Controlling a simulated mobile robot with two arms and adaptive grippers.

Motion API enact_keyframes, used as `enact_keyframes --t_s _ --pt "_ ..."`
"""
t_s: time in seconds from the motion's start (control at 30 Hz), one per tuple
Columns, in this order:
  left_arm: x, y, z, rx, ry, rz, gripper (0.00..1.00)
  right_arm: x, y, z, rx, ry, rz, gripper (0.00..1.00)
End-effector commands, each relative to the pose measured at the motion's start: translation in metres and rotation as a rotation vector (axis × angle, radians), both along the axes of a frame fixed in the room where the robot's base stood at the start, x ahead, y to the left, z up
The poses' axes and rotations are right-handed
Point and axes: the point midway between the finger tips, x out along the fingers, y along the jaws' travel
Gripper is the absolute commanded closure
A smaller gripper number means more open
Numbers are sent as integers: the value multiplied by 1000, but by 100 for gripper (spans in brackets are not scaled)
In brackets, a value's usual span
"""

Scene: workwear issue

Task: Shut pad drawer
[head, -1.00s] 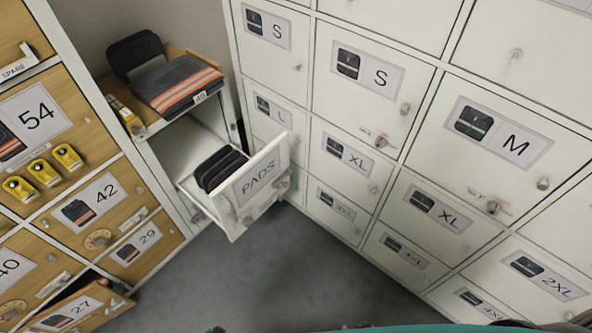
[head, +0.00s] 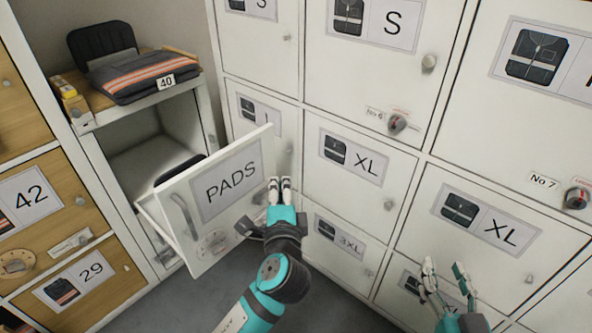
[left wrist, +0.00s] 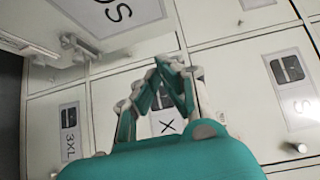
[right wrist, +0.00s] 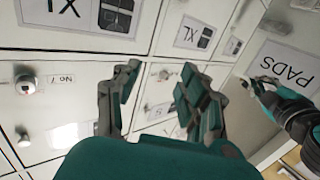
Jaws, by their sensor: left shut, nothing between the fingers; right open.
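The white pad drawer (head: 205,215), labelled PADS, stands pulled out of its cabinet in the head view, with a bar handle and a round dial on its front. Dark pads (head: 178,170) show just behind its front panel. My left gripper (head: 280,184) is shut and empty, beside the right edge of the drawer front; I cannot tell whether it touches. In the left wrist view its fingertips (left wrist: 172,68) meet, with the drawer front (left wrist: 110,15) at the top left. My right gripper (head: 445,268) is open and empty before the XL lockers, away from the drawer.
White lockers (head: 352,180) with size labels and knobs fill the right side, close to the drawer. Wooden drawers (head: 92,283) stand at the left. A folded garment tagged 40 (head: 145,75) lies on the shelf above the drawer. Grey floor is free below.

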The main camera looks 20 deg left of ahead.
Motion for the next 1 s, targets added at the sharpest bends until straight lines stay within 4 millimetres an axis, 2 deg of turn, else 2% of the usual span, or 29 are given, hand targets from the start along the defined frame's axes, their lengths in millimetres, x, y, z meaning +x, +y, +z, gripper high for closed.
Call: enact_keyframes --t_s 0.13,0.27,0.47,0.7,0.8,1.0 --pt "-2 4 10 15 -33 17 100 -4 0 11 11 -42 2 57" --pt "10 9 11 17 -34 18 100 -4 1 21 24 -93 5 57" --pt "48 25 11 17 -35 18 100 -7 5 51 71 -269 15 57" --pt "92 43 10 15 -34 17 100 -23 7 94 144 -532 30 57" --pt "96 59 9 16 -33 17 100 -32 7 108 169 -621 34 57" --pt "102 74 10 14 -31 15 100 -44 5 125 200 -730 39 57"
